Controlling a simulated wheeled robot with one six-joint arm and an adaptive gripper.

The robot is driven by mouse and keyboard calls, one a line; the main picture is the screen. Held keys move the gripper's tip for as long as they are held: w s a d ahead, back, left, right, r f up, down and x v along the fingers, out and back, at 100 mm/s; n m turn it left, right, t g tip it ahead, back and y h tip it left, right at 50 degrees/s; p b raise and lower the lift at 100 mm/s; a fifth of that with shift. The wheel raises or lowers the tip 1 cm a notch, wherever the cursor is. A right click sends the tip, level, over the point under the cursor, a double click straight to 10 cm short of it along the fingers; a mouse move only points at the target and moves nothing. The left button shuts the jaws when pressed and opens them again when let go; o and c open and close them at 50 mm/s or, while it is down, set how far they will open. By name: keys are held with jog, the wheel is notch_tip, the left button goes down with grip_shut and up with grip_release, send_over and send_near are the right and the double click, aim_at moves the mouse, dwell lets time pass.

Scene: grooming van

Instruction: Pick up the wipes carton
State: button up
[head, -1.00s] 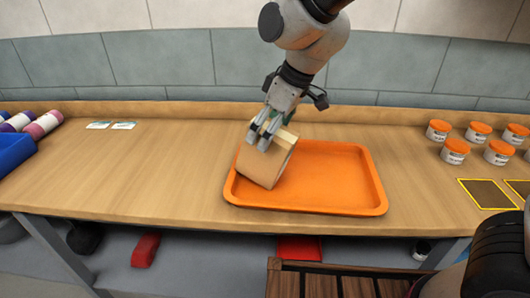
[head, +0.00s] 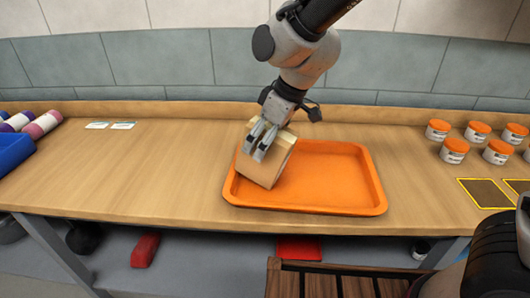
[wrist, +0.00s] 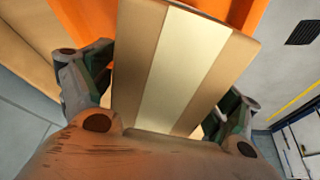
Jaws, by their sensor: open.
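The wipes carton (head: 264,169) is a tan box with a pale stripe, standing tilted in the left part of the orange tray (head: 340,190). My gripper (head: 260,143) is at the carton's upper end, pointing down. In the wrist view the carton (wrist: 182,65) lies between my two open fingers (wrist: 165,100), one on each side of it. A gap shows on the left side; I cannot tell whether the right finger touches it.
A blue bin (head: 12,151) and rolled bottles (head: 42,124) are at the left. Two small cards (head: 97,125) lie near the back. The wooden counter (head: 150,170) is clear left of the tray.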

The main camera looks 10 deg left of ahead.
jog(key=c, duration=1.4)
jog(key=shift+r, duration=0.15)
jog(key=shift+c, duration=0.9)
